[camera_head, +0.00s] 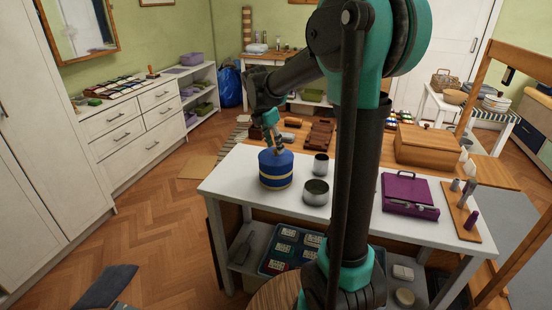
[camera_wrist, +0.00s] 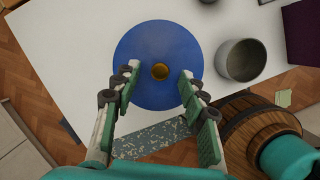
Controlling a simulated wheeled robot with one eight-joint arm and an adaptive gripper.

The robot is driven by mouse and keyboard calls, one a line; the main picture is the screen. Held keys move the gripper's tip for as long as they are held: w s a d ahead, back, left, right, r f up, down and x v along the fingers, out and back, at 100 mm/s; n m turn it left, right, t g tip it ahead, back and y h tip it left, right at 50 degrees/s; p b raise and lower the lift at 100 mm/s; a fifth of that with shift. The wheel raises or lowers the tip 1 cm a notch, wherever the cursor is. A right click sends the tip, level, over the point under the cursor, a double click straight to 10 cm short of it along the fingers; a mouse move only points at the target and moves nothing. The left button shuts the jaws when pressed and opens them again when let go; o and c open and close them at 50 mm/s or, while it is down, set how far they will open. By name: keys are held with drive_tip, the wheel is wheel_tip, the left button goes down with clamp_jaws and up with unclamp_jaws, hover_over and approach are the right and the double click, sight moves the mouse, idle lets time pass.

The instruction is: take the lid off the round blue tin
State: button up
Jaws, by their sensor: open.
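The round blue tin (camera_head: 276,176) stands upright near the left end of the white table, with a yellow band around its side. Its blue lid (camera_wrist: 160,43) is on top, with a small round gold knob (camera_wrist: 160,72) in the middle. My gripper (camera_wrist: 159,80) is open above the lid, with one finger on each side of the knob. In the head view my gripper (camera_head: 276,146) is just over the tin's top. I cannot tell whether the fingers touch the lid.
On the white table (camera_head: 235,182), an open metal pot (camera_head: 316,192) and a grey cup (camera_head: 321,164) stand right of the tin. A purple case (camera_head: 409,195) lies farther right. A wooden box (camera_head: 428,145) stands behind. The table's left end is clear.

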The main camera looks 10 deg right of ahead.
drive_tip(key=shift+x, duration=0.9)
drive_tip(key=shift+c, duration=0.2)
clamp_jaws()
drive_tip(key=shift+r, duration=0.1)
